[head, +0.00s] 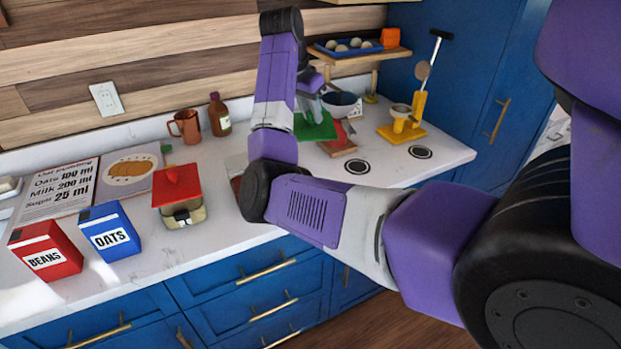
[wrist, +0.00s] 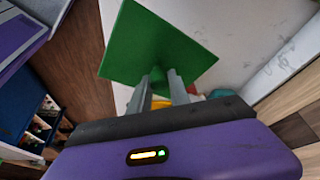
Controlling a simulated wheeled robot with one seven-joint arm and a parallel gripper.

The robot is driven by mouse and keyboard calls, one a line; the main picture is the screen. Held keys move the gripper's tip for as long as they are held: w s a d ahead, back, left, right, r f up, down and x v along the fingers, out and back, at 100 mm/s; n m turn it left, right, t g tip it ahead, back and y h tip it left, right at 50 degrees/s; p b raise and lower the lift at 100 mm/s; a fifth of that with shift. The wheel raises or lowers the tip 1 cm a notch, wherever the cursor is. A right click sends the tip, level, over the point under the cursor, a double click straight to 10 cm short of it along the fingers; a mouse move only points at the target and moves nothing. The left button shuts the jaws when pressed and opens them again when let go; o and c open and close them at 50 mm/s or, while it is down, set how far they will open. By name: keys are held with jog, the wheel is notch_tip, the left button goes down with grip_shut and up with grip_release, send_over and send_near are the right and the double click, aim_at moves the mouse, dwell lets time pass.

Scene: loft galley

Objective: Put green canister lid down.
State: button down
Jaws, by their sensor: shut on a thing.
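The green canister lid (head: 312,128) is a flat green square. In the head view it shows near the back of the counter, beyond my arm's elbow. It also fills the upper middle of the wrist view (wrist: 150,42). My gripper (wrist: 167,82) is shut on the lid, with its two grey fingers close together at the lid's lower part. In the head view my gripper (head: 316,108) is partly hidden by my arm. I cannot tell whether the lid touches the counter. No green canister is clearly visible.
A red-lidded container (head: 179,196), oats box (head: 110,232) and beans box (head: 45,251) stand left. A bottle (head: 219,115) and copper jug (head: 185,127) stand behind.

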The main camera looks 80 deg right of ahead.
notch_tip(320, 180, down, 20)
jog(key=p, duration=0.3)
jog(key=shift+r, duration=0.25)
jog(key=shift+f, duration=0.1)
jog(key=shift+f, duration=0.1)
jog(key=c, duration=1.2)
grip_release()
jog(key=shift+r, duration=0.25)
jog(key=b+v, duration=0.2)
jog(key=v, duration=1)
jog(key=shift+w+d, duration=0.1)
